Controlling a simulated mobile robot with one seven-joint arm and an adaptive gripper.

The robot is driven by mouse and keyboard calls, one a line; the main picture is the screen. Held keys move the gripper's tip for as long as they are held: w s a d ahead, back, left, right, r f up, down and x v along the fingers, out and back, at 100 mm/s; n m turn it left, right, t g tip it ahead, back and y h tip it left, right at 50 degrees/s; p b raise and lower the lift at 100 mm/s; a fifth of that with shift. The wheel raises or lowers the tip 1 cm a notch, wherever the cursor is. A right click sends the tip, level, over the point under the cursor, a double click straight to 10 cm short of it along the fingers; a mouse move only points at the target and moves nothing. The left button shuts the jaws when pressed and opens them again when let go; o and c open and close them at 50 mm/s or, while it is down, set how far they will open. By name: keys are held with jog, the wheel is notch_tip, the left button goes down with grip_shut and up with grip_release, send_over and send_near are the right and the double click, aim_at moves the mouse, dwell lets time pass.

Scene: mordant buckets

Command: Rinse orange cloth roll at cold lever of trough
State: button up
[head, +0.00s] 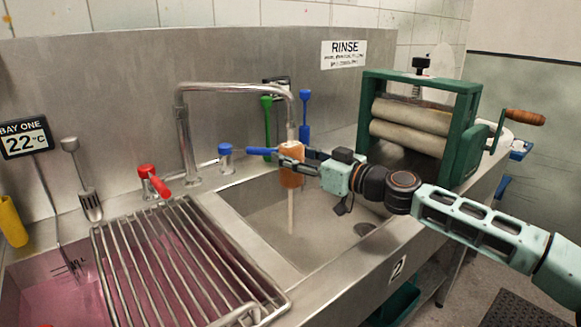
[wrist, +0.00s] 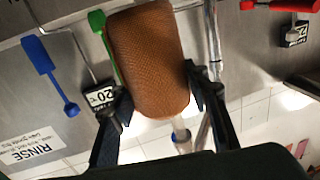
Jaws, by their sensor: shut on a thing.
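My gripper (head: 293,163) is shut on the orange cloth roll (head: 291,178), over the trough basin (head: 268,240) below the curved spout of the tap (head: 182,130). The roll also shows large in the wrist view (wrist: 148,60), between the two fingers. A pale stream of water (head: 291,213) falls from below the roll into the basin. The blue cold lever (head: 262,151) on the back ledge points right, toward the roll. The red lever (head: 155,181) stands to its left.
A metal rack (head: 165,260) covers part of the left basin with pink liquid (head: 40,290). A green wringer (head: 461,135) stands right of the trough. Green (head: 267,120) and blue (head: 304,112) tools hang behind the tap. A RINSE sign (head: 344,53) is on the splashback.

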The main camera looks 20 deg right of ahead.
jog(key=shift+s, duration=0.15)
jog(key=shift+s+a, duration=0.2)
jog(key=shift+s, duration=0.05)
jog(key=shift+w, duration=0.15)
jog(key=shift+w+d+b, duration=0.25)
jog(key=shift+w+b, duration=0.05)
dwell(0.3)
jog(key=shift+s+a, duration=0.25)
jog(key=shift+s, duration=0.2)
jog(key=shift+w+d, duration=0.1)
jog(key=shift+w, duration=0.05)
jog(key=shift+w+d+b, duration=0.15)
jog(key=shift+w+b, duration=0.15)
